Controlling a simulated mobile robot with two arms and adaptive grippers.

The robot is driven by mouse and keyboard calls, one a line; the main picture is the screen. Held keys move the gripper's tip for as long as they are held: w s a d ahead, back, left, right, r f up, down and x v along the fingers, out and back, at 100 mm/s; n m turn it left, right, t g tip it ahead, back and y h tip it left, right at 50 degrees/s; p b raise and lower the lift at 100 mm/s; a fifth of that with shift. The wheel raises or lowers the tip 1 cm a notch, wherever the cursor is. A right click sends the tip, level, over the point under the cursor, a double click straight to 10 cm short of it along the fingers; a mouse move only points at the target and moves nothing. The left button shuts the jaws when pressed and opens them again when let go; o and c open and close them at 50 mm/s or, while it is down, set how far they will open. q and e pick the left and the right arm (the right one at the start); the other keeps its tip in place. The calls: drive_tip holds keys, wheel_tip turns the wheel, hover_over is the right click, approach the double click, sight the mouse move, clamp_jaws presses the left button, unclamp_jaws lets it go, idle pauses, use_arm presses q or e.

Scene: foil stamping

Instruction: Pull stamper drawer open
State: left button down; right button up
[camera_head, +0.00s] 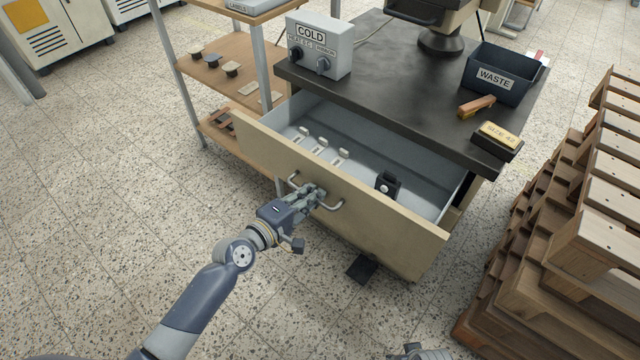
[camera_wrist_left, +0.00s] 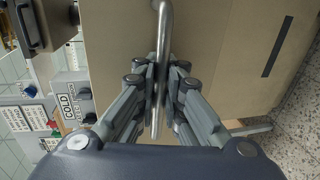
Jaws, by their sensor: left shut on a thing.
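The stamper drawer (camera_head: 385,232) is a wide tan-fronted drawer with a grey inside, and it stands well out from under the dark worktop. Its metal bar handle (camera_head: 333,206) is on the front face. My left gripper (camera_head: 314,196) is shut on the handle bar. In the left wrist view, the fingers (camera_wrist_left: 160,90) close on both sides of the handle (camera_wrist_left: 163,30), with the tan drawer front (camera_wrist_left: 225,50) behind. Inside the drawer are several small pale pieces (camera_head: 322,142) and a black object (camera_head: 387,184). My right gripper cannot be made out clearly.
On the dark worktop (camera_head: 400,90) stand a grey COLD control box (camera_head: 320,47), a WASTE bin (camera_head: 498,75), a wooden-handled tool (camera_head: 477,106) and a gold block (camera_head: 498,134). Stacked wooden pallets (camera_head: 590,240) stand at right. The floor (camera_head: 110,200) at left is clear.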

use_arm(q)
drive_tip(key=shift+f+v, duration=0.2)
drive_tip(key=shift+v, duration=1)
drive_tip(key=shift+f+v, duration=0.2)
drive_tip(key=shift+v, duration=1.05)
use_arm(e)
drive_tip(key=shift+w+f, duration=0.2)
drive_tip(key=shift+f, duration=0.1)
use_arm(q)
drive_tip(key=shift+a, duration=0.1)
drive_tip(key=c, duration=1.7)
unclamp_jaws()
use_arm(e)
drive_tip(key=shift+s+f, duration=0.1)
drive_tip(key=shift+s, duration=0.35)
use_arm(q)
drive_tip(key=v, duration=1.2)
use_arm(e)
drive_tip(key=shift+w, duration=0.25)
